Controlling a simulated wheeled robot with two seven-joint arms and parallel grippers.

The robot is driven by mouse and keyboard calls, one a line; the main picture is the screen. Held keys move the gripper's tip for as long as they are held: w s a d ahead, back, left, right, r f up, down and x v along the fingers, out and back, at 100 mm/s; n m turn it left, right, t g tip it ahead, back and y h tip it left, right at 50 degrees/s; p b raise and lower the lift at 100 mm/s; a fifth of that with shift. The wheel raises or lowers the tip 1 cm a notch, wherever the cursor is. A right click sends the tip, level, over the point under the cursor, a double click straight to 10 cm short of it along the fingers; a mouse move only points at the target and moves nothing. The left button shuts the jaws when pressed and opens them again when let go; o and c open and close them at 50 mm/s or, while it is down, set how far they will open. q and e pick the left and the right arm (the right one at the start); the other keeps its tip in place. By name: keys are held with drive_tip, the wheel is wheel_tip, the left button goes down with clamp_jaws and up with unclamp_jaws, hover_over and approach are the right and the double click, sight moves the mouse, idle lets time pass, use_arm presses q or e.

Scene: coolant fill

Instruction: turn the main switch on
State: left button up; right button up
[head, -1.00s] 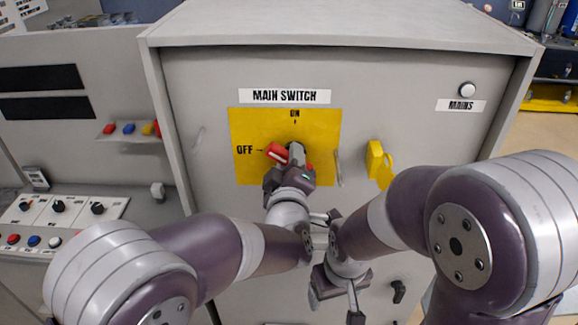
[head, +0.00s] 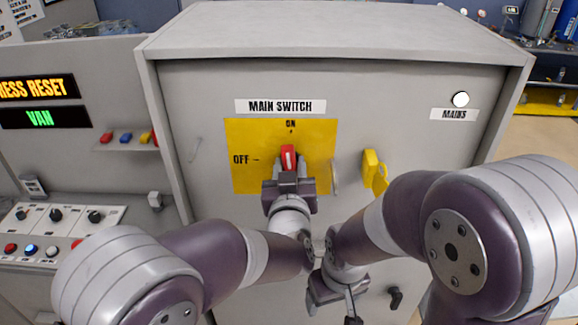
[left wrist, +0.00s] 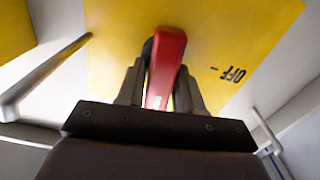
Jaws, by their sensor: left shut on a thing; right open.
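The main switch's red handle (head: 288,156) stands upright on its yellow plate (head: 250,137), pointing at the ON mark above. My left gripper (head: 289,176) is shut on the red handle. In the left wrist view the handle (left wrist: 166,62) lies between the two fingers of my left gripper (left wrist: 160,85). The OFF label is to the left of the handle. My right gripper (head: 335,295) is open and low in front of the cabinet, away from the switch.
The grey cabinet (head: 420,210) carries a lit white MAINS lamp (head: 461,99) and a yellow padlock-like piece (head: 372,166). At left, a panel has lit displays reading "RESS RESET" (head: 35,88) and "VAN" (head: 40,118), above knobs and buttons.

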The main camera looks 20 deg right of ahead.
use_arm(q)
drive_tip(key=shift+d+m, duration=0.1)
drive_tip(key=shift+m, duration=0.6)
drive_tip(key=o, duration=0.9)
drive_tip(key=shift+w, duration=0.1)
drive_tip(key=shift+s, duration=0.3)
drive_tip(key=b+v, duration=0.4)
drive_tip(key=v, duration=0.8)
